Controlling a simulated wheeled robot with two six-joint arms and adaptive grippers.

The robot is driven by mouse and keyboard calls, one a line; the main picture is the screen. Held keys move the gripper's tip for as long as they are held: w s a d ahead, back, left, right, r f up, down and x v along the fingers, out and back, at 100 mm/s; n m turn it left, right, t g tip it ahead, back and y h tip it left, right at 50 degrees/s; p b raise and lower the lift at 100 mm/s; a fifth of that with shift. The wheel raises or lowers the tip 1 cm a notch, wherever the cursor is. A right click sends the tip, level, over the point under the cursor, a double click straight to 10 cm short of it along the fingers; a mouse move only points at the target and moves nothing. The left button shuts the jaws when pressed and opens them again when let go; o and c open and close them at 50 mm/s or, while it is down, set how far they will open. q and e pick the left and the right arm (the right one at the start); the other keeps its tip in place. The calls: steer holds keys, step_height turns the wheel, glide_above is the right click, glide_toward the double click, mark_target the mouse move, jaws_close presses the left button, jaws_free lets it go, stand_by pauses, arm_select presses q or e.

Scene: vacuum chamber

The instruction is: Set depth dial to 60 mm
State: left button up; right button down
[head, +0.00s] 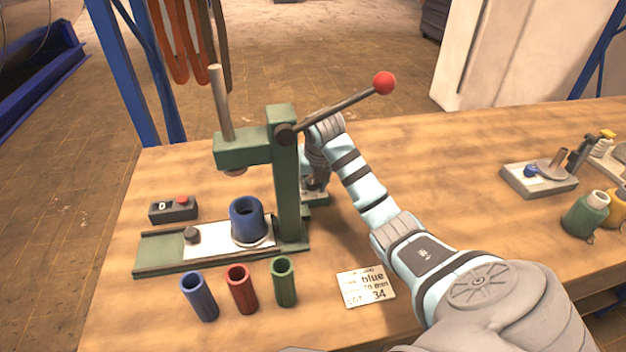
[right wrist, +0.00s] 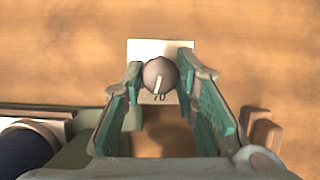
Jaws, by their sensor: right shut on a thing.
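The depth dial (right wrist: 159,75) is a round dark knob with a pale pointer line, on a pale plate (right wrist: 145,48), in the right wrist view. The pointer aims down in that view, at a mark that looks like 70. My right gripper (right wrist: 161,80) is shut on the dial, a fingertip at each side. In the head view my right gripper (head: 316,178) is behind the green press (head: 288,185), which partly hides it; the dial is hidden there. My left gripper is not in view.
The press has a red-knobbed lever (head: 383,83) above my right arm. A blue cup (head: 246,218) stands on its base. Blue (head: 199,297), red (head: 242,290) and green (head: 283,282) tubes and a printed card (head: 366,287) are in front. The bench right of my arm has free room.

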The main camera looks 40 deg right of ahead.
steer(key=shift+n, duration=0.4)
steer(key=n+y+p, duration=0.1)
steer(key=n, duration=0.1)
steer(key=shift+d+n+t, duration=0.1)
steer(key=shift+n+t, duration=0.2)
steer(key=shift+n, duration=0.1)
steer(key=n+y, duration=0.1)
steer(key=n, duration=0.2)
steer(key=shift+d+n+y, duration=0.1)
steer(key=shift+n+y, duration=0.2)
steer(key=n+y, duration=0.1)
steer(key=n, duration=0.2)
steer(key=shift+n, duration=0.3)
steer(key=shift+w+d+n+g+y+b, duration=0.1)
steer(key=shift+n+g+y+b, duration=0.3)
steer(key=shift+n, duration=0.6)
steer(key=shift+n+g+y+b, duration=0.2)
steer(key=shift+n+y, duration=0.3)
steer(key=shift+n, duration=0.5)
steer(key=c, duration=1.3)
jaws_free()
